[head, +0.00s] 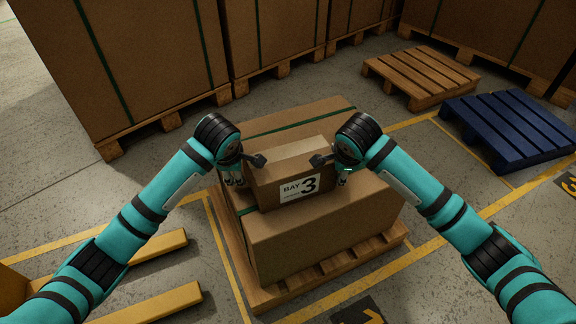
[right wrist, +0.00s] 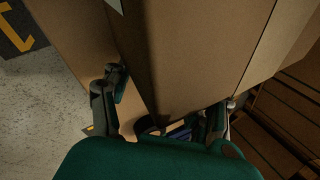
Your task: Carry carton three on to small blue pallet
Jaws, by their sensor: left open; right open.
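Carton three (head: 290,172), a small brown box with a "BAY 3" label, sits on top of a large brown carton (head: 320,232). In the right wrist view carton three (right wrist: 195,50) fills the upper middle. My left gripper (head: 248,170) is open at its left end. My right gripper (head: 328,170) is open at its right end, its fingers spread either side of a carton edge in the wrist view; contact cannot be told. The small blue pallet (head: 515,125) lies on the floor at the right, with nothing on it.
The large carton stands on a wooden pallet (head: 270,295). An empty wooden pallet (head: 420,72) lies behind the blue one. Big strapped cartons (head: 130,60) on pallets line the back. Yellow forks (head: 150,300) lie at the lower left. Floor shows between the large carton and blue pallet.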

